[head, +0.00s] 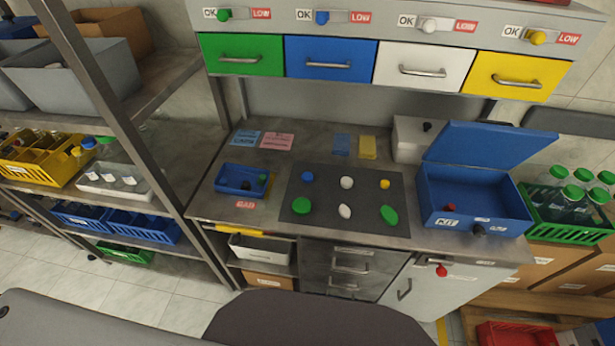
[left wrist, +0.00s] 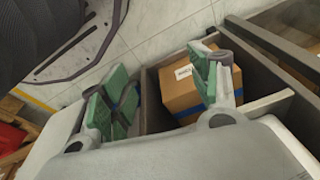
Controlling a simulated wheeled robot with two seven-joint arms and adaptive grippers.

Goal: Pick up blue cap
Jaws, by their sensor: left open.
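The blue cap (head: 308,176) lies at the back left of a dark grey mat (head: 325,205) on the workbench. A white cap (head: 347,183) and a yellow cap (head: 384,184) lie to its right, and a green cap (head: 301,205) lies in front of it. My left gripper (left wrist: 165,90) shows in the left wrist view with its green-padded fingers apart and nothing between them. A cardboard box (left wrist: 190,92) in a compartment is behind the fingers there. Neither gripper shows in the head view.
A small blue tray (head: 241,182) stands left of the mat. An open blue kit box (head: 475,203) stands to the right, beside a green crate of bottles (head: 570,230). Coloured drawers (head: 330,60) hang above the bench. A shelf rack (head: 110,110) stands at the left.

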